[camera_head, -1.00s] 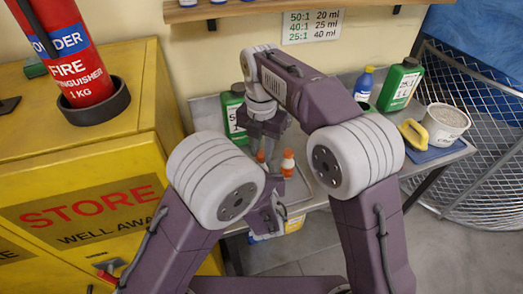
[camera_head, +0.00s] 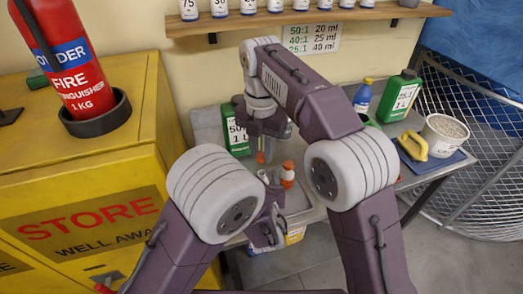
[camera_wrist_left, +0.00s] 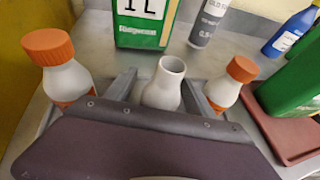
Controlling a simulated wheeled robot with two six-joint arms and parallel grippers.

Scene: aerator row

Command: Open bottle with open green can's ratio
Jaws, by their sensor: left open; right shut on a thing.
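My right gripper (camera_head: 262,142) is shut on an orange cap (camera_head: 260,157), held just above an uncapped white bottle (camera_head: 262,177). In the left wrist view this bottle (camera_wrist_left: 164,84) stands upright with its bare mouth up. My left gripper (camera_wrist_left: 161,92) is open, one finger on each side of it. White bottles with orange caps stand to its left (camera_wrist_left: 66,78) and right (camera_wrist_left: 228,88); the right one also shows in the head view (camera_head: 287,176). A green can (camera_head: 236,132) labelled 50:1 stands behind, another green can (camera_head: 400,98) at the right. A third green shape is mostly hidden.
A ratio card (camera_head: 312,38) lists 50:1 20 ml, 40:1 25 ml, 25:1 40 ml. Small labelled bottles stand on the shelf (camera_head: 300,19) above. A yellow cabinet (camera_head: 90,215) borders the left.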

